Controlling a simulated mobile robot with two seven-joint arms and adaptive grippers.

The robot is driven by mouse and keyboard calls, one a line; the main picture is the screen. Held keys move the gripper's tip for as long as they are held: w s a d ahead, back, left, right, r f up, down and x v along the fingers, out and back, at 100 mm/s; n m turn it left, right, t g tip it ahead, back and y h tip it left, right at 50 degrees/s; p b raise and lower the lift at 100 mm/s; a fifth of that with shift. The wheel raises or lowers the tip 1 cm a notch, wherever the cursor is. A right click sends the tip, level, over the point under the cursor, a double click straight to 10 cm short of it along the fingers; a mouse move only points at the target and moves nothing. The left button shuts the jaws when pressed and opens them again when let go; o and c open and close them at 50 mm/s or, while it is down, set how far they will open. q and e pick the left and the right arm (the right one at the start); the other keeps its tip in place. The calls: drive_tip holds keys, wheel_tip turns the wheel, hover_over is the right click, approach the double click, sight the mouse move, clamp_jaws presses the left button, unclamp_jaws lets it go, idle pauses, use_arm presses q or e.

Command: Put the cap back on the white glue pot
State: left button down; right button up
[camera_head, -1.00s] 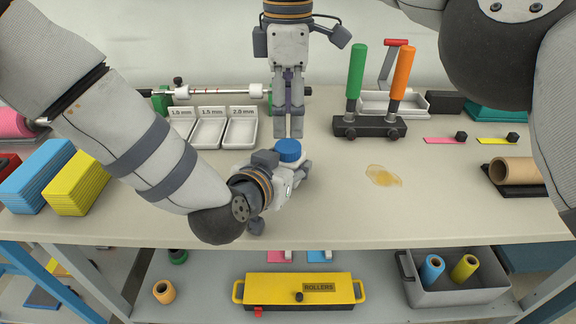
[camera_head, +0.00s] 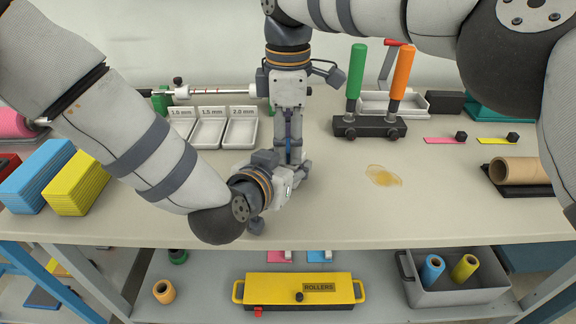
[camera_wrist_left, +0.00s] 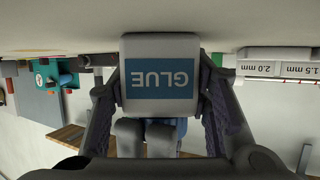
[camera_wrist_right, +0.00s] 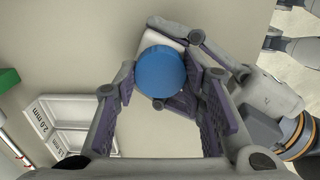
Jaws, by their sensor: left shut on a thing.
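The white glue pot (camera_wrist_left: 162,102) has a blue GLUE label, upside down in the left wrist view. My left gripper (camera_wrist_left: 162,90) is shut on its sides and holds it low over the table. The round blue cap (camera_wrist_right: 160,75) lies over the pot's top in the right wrist view; how firmly it is seated cannot be told. My right gripper (camera_head: 289,158) points down over the pot. In the right wrist view its fingers are apart, one on each side of the cap, the left one close to it. In the head view the right gripper hides the cap.
A glue puddle (camera_head: 383,176) lies on the table to the right. White labelled trays (camera_head: 207,133) stand behind left. A stand with green and orange handled tools (camera_head: 370,127) is behind right. Blue blocks (camera_head: 38,178) and yellow blocks (camera_head: 80,185) are at far left. The front middle is clear.

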drive_tip(key=m, duration=0.6)
drive_tip(key=o, duration=1.3)
drive_tip(key=shift+c, duration=0.2)
drive_tip(key=shift+r, duration=0.1)
wheel_tip(320, 180, up, 4)
drive_tip(key=shift+r, duration=0.15)
drive_tip(key=shift+r, duration=0.1)
drive_tip(key=shift+c, duration=0.3)
